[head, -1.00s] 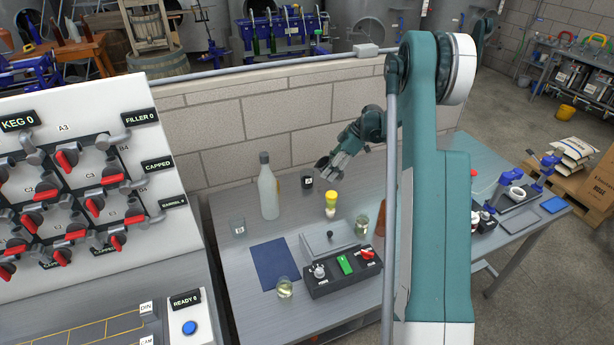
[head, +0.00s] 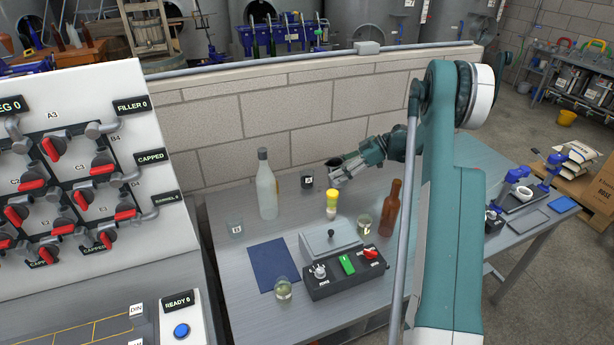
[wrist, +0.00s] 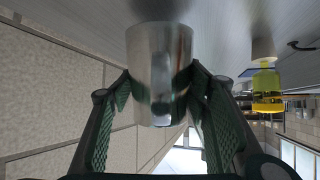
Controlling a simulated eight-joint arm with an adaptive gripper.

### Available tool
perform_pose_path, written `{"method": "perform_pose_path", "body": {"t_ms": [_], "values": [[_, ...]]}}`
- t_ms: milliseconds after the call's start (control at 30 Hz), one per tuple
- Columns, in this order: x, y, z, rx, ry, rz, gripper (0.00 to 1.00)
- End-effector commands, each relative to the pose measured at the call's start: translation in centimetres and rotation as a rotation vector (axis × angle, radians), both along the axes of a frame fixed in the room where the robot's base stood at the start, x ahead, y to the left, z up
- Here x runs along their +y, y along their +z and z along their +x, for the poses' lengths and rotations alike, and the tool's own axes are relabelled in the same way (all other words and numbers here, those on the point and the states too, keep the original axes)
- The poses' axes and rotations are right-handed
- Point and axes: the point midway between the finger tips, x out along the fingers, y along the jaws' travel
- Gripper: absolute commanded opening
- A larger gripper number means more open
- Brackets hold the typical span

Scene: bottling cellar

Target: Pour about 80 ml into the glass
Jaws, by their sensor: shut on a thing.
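My gripper (head: 337,172) is shut on a shiny metal cup (wrist: 160,75), held between both fingers in the wrist view. In the head view the cup's dark mouth (head: 333,162) shows above the back of the table; whether it holds liquid I cannot tell. An empty-looking glass (head: 235,229) with a small tag stands at the left. A glass with pale liquid (head: 283,292) stands at the front, and another with yellowish liquid (head: 364,226) stands right of centre. Which glass is meant I cannot tell. A clear bottle (head: 267,192) stands upright left of my gripper.
A yellow-and-white bottle (head: 332,204) stands just below my gripper in the picture, with a brown bottle (head: 391,208) to the right. A control box (head: 345,274) and blue mat (head: 268,266) occupy the front.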

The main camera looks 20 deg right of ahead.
Motion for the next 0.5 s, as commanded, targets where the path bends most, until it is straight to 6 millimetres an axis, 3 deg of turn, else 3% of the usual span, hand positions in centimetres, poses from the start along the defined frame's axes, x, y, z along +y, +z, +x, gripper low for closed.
{"method": "perform_pose_path", "body": {"t_ms": [500], "values": [[-1.03,-0.74,-0.34,-0.061,-0.001,0.162,0.29]]}}
